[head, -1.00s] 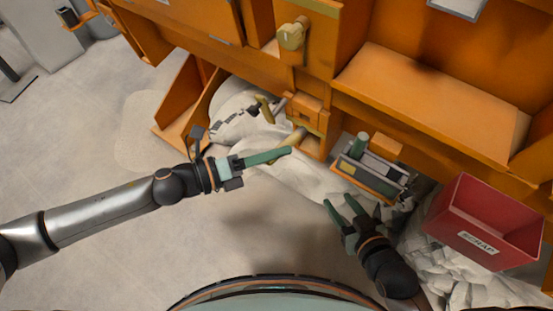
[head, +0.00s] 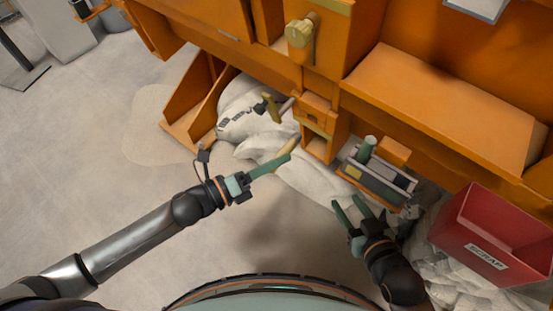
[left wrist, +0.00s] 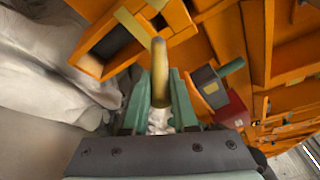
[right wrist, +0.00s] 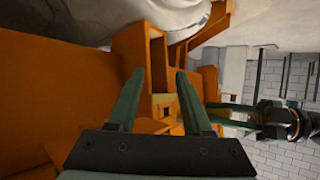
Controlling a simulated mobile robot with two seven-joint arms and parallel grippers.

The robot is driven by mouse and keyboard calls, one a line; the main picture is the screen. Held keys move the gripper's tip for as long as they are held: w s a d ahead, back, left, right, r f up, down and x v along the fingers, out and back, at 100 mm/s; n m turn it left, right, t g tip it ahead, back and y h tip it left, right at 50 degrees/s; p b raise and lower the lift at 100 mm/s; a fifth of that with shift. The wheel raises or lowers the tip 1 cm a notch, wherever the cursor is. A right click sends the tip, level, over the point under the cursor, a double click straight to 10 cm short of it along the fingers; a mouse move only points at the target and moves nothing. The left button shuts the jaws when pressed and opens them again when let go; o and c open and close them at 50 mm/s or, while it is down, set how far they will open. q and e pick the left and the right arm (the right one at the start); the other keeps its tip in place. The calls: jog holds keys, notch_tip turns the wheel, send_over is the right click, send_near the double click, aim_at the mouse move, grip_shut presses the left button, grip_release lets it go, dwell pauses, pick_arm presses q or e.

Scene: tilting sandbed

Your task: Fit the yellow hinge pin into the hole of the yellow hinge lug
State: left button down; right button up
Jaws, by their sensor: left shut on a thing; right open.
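The yellow hinge pin (head: 287,152) is a dull yellow rod. My left gripper (head: 276,162) is shut on it; in the left wrist view the pin (left wrist: 159,75) stands out between the fingers, tip pointing away. In the head view its tip is close to the orange bracket (head: 316,105), left of and below it. A yellowish part on the bracket (head: 318,128) looks like the hinge lug; its hole cannot be made out. In the left wrist view the pin tip is in front of the orange structure; contact cannot be told. My right gripper (head: 352,207) is open and empty, lower right.
A grey tray (head: 378,182) with a green cylinder (head: 366,147) stands right of the bracket. A red scrap bin (head: 480,240) is at the far right. White bags (head: 245,110) with a yellowish tool (head: 271,108) lie to the left. The floor at left is clear.

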aim_at(293, 139)
pick_arm(q)
jog(key=shift+a+r, duration=0.1)
jog(key=shift+w+d+r, duration=0.2)
jog(key=shift+w+d, duration=0.45)
jog(key=shift+w, duration=0.2)
jog(key=shift+w+d+r, duration=0.15)
jog(key=shift+w+d, duration=0.5)
jog(key=shift+w, duration=0.2)
pick_arm(e)
jog(key=shift+s+f+g, duration=0.5)
jog(key=shift+s+f, duration=0.05)
jog(key=shift+f, duration=0.35)
pick_arm(q)
jog(key=w+d+r, duration=0.1)
jog(key=w+d, duration=0.2)
jog(key=w, duration=0.2)
jog(key=shift+d, duration=0.3)
pick_arm(e)
jog(key=shift+s+a+f, duration=0.1)
jog(key=shift+f, duration=0.05)
dwell(1.3)
pick_arm(q)
jog(key=shift+s+r, duration=0.1)
